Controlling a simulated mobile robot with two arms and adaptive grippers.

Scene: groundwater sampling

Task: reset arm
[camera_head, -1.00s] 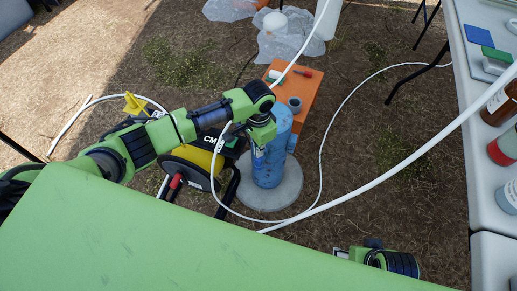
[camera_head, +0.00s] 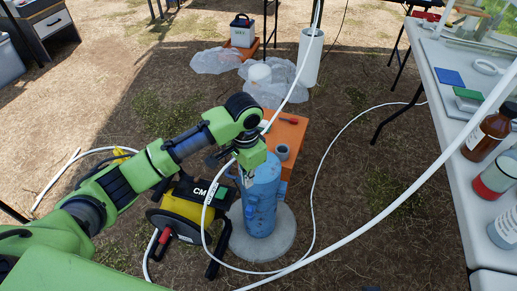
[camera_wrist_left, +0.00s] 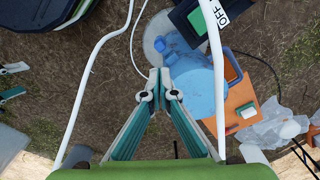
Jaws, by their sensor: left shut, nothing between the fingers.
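My left arm reaches in from the left in the head view. My left gripper (camera_head: 247,180) points down right beside the blue well pipe (camera_head: 262,205); I cannot tell if it touches. In the left wrist view my left gripper (camera_wrist_left: 160,72) has its fingertips together with nothing between them, and the blue pipe (camera_wrist_left: 192,85) lies just beyond. Two parted fingers, apparently my right gripper (camera_wrist_left: 12,81), show at the left edge of that view, cut off by the frame.
A black and yellow reel (camera_head: 185,215) stands left of the pipe. White tubing (camera_head: 395,205) crosses the scene. An orange box (camera_head: 290,130) stands behind the pipe, which rises from a round concrete base (camera_head: 285,240). A table (camera_head: 450,130) with bottles is at the right.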

